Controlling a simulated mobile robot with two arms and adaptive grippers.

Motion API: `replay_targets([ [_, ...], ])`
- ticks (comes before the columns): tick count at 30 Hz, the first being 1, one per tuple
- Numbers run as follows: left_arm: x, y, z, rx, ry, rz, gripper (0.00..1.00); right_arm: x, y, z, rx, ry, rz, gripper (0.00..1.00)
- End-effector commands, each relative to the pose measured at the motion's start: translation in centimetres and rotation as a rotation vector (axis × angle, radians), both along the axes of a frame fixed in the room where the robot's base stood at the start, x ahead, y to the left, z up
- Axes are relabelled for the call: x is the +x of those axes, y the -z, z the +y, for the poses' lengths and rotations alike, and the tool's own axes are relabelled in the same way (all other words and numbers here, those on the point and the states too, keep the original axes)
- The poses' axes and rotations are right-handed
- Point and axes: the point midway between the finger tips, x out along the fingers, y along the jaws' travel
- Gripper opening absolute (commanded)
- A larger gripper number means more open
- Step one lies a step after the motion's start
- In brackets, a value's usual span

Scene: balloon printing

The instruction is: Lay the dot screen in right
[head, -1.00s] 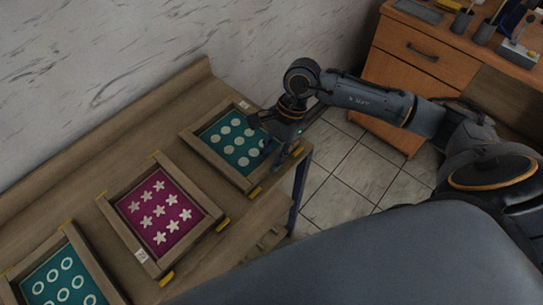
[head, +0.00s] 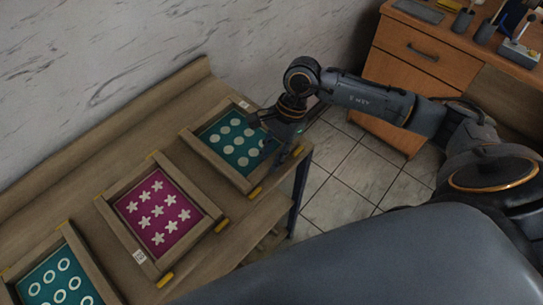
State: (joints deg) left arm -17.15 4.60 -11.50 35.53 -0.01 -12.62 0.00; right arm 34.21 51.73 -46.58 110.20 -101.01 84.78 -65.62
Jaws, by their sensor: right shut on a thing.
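The dot screen (head: 232,139) is teal with pale round dots in a wooden frame. It lies at the right end of the wooden bench. My right gripper (head: 278,142) is at its right side and is shut on the frame there; the arm partly hides that edge. A magenta star screen (head: 158,212) lies in the middle of the bench. A teal ring screen (head: 62,282) lies at the lower left, cut off by the picture edge. My left gripper is not in view.
The bench (head: 130,130) runs along a marbled wall, with yellow tabs beside the screens. An orange-brown drawer cabinet (head: 405,65) with tools on top stands at the upper right. Tiled floor (head: 345,175) is open between bench and cabinet.

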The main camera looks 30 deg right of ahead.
Motion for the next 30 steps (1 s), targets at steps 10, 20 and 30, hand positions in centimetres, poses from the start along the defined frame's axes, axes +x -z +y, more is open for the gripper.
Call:
replay_targets([
  [10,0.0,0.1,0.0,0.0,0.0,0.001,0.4,0.0,0.0,0.0,0.002,0.0,-0.002,0.0],
  [20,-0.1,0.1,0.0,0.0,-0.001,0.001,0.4,0.0,0.0,0.0,0.001,0.0,-0.001,0.5],
  [30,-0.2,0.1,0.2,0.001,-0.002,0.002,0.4,0.1,-0.9,-0.4,0.0,0.001,0.0,0.5],
])
